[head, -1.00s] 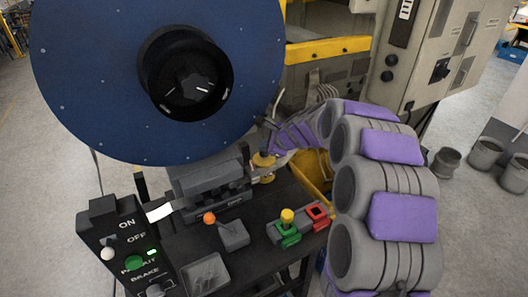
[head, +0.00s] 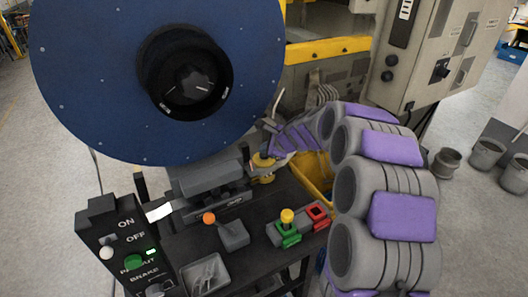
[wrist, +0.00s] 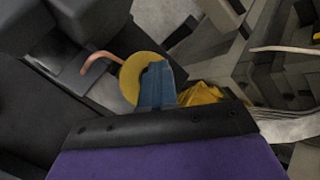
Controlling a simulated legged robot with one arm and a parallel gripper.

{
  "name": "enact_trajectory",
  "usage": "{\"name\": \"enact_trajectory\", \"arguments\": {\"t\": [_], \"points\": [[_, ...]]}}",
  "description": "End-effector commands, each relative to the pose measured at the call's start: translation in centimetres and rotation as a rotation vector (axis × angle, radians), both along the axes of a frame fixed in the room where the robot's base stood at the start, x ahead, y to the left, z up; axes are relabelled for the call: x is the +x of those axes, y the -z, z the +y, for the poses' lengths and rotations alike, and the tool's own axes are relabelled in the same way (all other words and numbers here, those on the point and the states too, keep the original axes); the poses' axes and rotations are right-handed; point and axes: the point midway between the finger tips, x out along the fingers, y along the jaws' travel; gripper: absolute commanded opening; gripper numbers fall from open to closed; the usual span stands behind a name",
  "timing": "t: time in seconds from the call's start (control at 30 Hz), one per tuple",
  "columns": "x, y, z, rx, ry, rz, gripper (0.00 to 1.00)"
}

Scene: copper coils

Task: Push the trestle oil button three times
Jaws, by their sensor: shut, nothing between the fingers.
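A round yellow part (head: 262,161) stands at the back of the black bench, beside the dark grey block; it looks like the oil button, but no label shows. It also appears in the wrist view as a yellow disc (wrist: 131,80). My gripper (wrist: 157,67) has blue fingers, shut and empty, which overlap the disc's right side in that view. I cannot tell whether they touch it. In the head view my purple and grey arm reaches from the right to just above the yellow part, and the fingertips are hard to make out.
A large blue reel (head: 95,85) fills the upper left. A control box (head: 128,245) with ON and OFF labels stands front left. An orange-knobbed lever (head: 232,232) and a green and red switch block (head: 300,220) sit on the bench. A copper wire end (wrist: 98,58) lies near the disc.

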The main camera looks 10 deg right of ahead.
Motion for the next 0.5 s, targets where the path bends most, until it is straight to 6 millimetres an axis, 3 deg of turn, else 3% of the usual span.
{"name": "enact_trajectory", "arguments": {"t": [0.5], "points": [[0.0,-1.1,0.0,-0.001,-0.001,0.002,0.0]]}}
